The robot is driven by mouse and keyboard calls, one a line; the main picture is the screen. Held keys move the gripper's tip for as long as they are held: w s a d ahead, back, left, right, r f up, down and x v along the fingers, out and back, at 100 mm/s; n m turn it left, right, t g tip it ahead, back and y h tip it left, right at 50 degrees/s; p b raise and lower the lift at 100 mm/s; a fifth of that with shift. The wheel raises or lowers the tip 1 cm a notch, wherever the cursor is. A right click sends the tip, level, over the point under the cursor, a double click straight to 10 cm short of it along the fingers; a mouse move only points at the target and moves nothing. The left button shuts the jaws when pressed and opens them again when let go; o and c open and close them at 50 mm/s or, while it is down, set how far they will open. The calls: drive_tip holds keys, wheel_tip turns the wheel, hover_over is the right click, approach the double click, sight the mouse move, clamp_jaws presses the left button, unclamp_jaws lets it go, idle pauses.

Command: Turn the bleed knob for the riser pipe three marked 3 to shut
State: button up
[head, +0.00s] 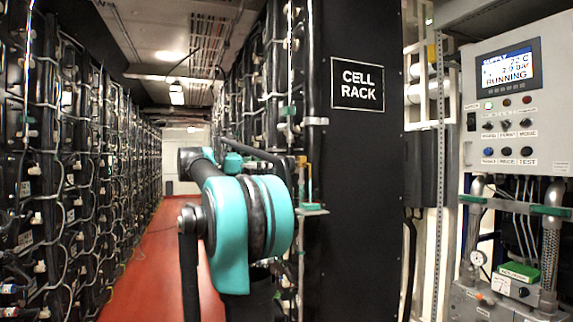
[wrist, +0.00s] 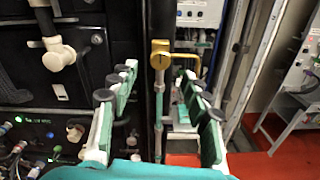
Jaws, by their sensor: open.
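My gripper (wrist: 160,82) is open and empty in the wrist view, with green and white fingers on both sides. Between and beyond its fingertips, a brass fitting (wrist: 160,58) with a yellow bent handle (wrist: 188,60) tops a thin upright pipe (wrist: 159,105). The fingers appear apart from it. What seems to be the same fitting shows small beside the rack in the head view (head: 302,162). I cannot read a mark 3 on any pipe, nor tell surely which part is the bleed knob. The gripper itself does not show in the head view.
A black cell rack (head: 365,190) stands just right of my arm. A control panel (head: 515,95) with pipes below is at the right. Another rack (head: 60,170) lines the left of the red aisle (head: 150,265). White pipe fittings (wrist: 58,57) jut out left of my fingers.

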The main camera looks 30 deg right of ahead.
sight(290, 163)
drive_tip(key=x, duration=0.6)
clamp_jaws()
idle(0.3)
